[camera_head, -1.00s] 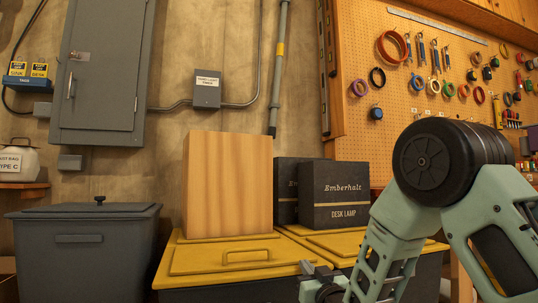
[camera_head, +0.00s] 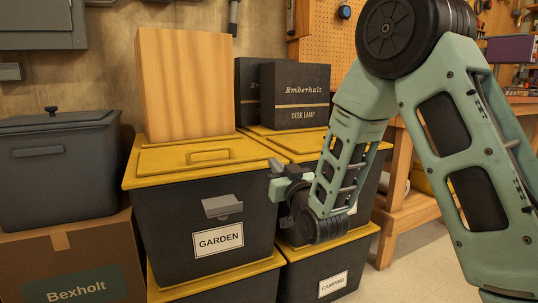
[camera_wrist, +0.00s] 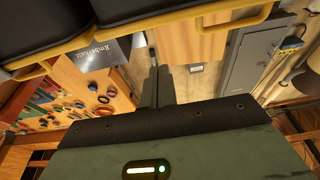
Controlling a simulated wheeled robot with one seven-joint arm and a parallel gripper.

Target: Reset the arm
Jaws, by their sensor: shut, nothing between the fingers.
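My pale green arm reaches down from the upper right in the head view. In the wrist view the wooden block and the grey cabinet appear beyond the fingers. I cannot tell in the head view how far the fingers are from the bin fronts.
A wooden block (camera_head: 185,85) and dark desk lamp boxes (camera_head: 295,95) stand on yellow-lidded bins, one labelled GARDEN (camera_head: 218,241). A grey bin (camera_head: 55,170) sits on a cardboard box (camera_head: 70,265) at left. A workbench (camera_head: 400,180) stands behind my arm. Some floor (camera_head: 405,270) is clear.

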